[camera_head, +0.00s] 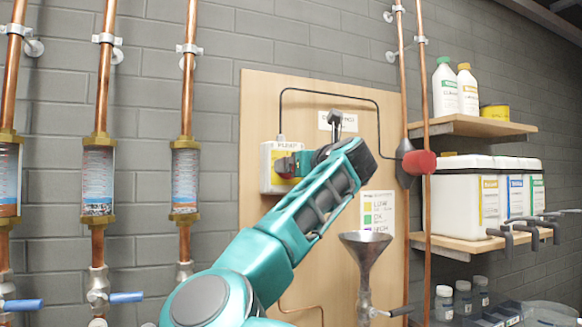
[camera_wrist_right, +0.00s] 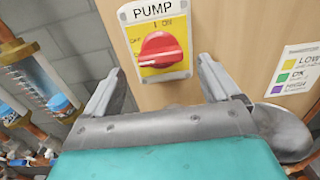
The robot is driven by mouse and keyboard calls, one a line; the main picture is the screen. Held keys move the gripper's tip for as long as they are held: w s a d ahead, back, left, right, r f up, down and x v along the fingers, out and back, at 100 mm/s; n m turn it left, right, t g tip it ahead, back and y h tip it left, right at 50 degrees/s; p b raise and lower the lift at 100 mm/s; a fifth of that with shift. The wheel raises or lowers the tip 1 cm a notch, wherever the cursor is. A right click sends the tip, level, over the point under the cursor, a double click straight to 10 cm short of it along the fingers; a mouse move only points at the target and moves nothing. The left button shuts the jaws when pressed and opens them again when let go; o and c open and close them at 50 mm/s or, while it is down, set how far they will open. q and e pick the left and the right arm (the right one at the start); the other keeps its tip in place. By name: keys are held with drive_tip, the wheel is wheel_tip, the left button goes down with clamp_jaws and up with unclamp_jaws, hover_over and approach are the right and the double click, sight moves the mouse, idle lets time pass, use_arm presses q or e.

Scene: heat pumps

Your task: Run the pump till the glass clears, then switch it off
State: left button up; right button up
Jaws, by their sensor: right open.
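The pump switch box (camera_head: 270,180) is on the wooden board, partly behind my right gripper (camera_head: 305,162). In the right wrist view, its red knob (camera_wrist_right: 162,48) sits on a yellow plate marked PUMP, ON at the top and OFF at the left. The knob's grip lies roughly level. My right gripper (camera_wrist_right: 160,68) is open, its fingers on either side below the knob, not closed on it. Three sight glasses (camera_head: 98,180) hang on copper pipes at the left, with bluish and speckled or reddish contents. One glass (camera_wrist_right: 45,85) shows blue near its bottom in the wrist view. My left gripper is out of view.
A metal funnel (camera_head: 365,252) stands below the board's LOW/OK/HIGH label (camera_head: 378,212). A red bulb-like part (camera_head: 419,162) is by the right pipes. Shelves (camera_head: 470,125) with bottles and white tanks (camera_head: 465,200) are at right. Blue-handled valves (camera_head: 125,297) are at lower left.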

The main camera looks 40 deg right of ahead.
drive_tip(key=p+x, duration=0.3)
drive_tip(key=x, duration=0.1)
idle(0.3)
